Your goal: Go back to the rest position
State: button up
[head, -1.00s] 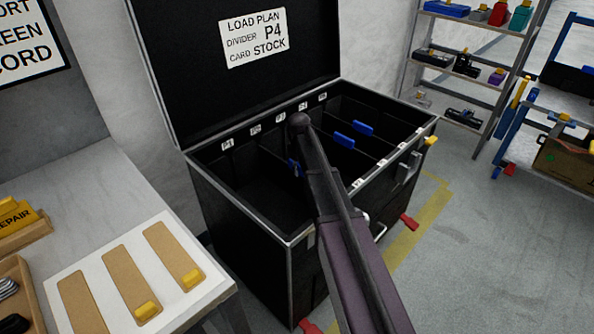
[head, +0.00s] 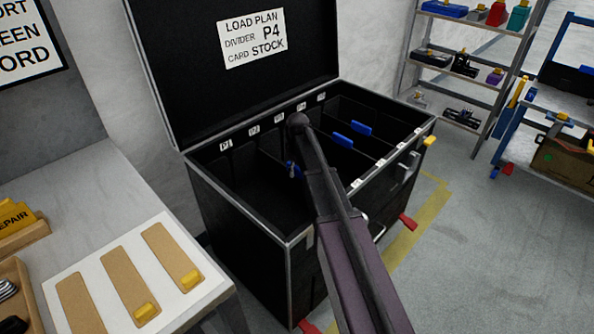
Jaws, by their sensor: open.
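My arm (head: 345,235) reaches up from the bottom of the head view across the front of an open black case (head: 250,212). Its rounded dark joint (head: 298,121) stands over the case opening. My gripper cannot be made out; the arm hides what lies behind it. Dividers with blue tabs (head: 352,133) stand in the case. Another small blue piece (head: 291,168) shows just left of the arm, partly hidden, and I cannot tell what it belongs to.
A bench at left holds a white board (head: 90,290) with tan strips and yellow blocks. A shelf rack (head: 455,60) and a blue cart (head: 540,120) stand at right. Floor (head: 470,260) at right is clear.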

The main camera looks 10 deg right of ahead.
dwell(0.4)
notch_tip(320, 180, up, 21)
jog(key=p, duration=2.1)
jog(key=shift+r, duration=0.15)
jog(key=shift+r+p, duration=0.2)
jog(key=shift+p, duration=0.15)
